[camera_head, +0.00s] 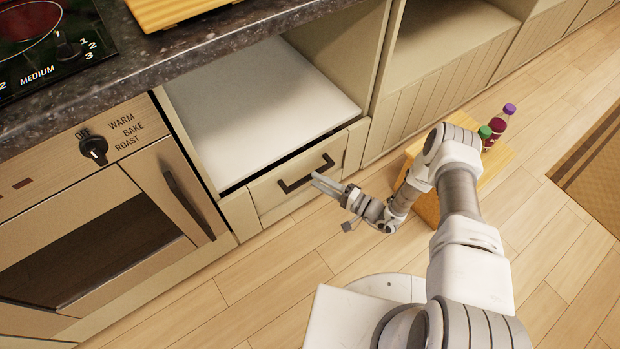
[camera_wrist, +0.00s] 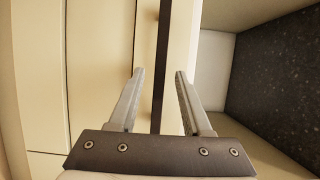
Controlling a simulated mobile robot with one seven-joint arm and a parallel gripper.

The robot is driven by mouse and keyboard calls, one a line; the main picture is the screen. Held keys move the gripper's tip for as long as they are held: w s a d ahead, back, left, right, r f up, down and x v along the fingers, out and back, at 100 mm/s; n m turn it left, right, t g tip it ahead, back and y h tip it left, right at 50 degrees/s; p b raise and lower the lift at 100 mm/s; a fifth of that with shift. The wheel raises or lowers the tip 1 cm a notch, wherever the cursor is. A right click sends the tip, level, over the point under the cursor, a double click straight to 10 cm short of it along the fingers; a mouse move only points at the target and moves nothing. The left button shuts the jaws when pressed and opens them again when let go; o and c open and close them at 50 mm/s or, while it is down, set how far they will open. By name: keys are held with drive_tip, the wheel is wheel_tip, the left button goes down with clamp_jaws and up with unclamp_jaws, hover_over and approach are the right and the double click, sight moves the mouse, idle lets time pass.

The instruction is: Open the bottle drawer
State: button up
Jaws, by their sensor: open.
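The drawer (camera_head: 267,191) is a low cream front under a white shelf, with a dark bar handle (camera_head: 306,174). A narrow dark gap runs along the drawer's top edge. My gripper (camera_head: 318,181) is at the right part of the handle, in front of the drawer. In the wrist view the handle (camera_wrist: 161,60) runs upright in the picture, between the two open fingers (camera_wrist: 159,75). The fingers lie on either side of it with room to spare, and I see no grip on it. How deep the handle sits between the fingers is hard to tell.
An oven (camera_head: 100,215) with a handle is left of the drawer. A dark countertop (camera_head: 180,52) overhangs above. Small bottles (camera_head: 496,128) stand on a wooden box (camera_head: 497,160) at the right, partly behind my arm.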

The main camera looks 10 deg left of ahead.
sight(310, 177)
drive_tip(key=shift+b+x, duration=0.3)
drive_tip(key=shift+x, duration=1.5)
clamp_jaws()
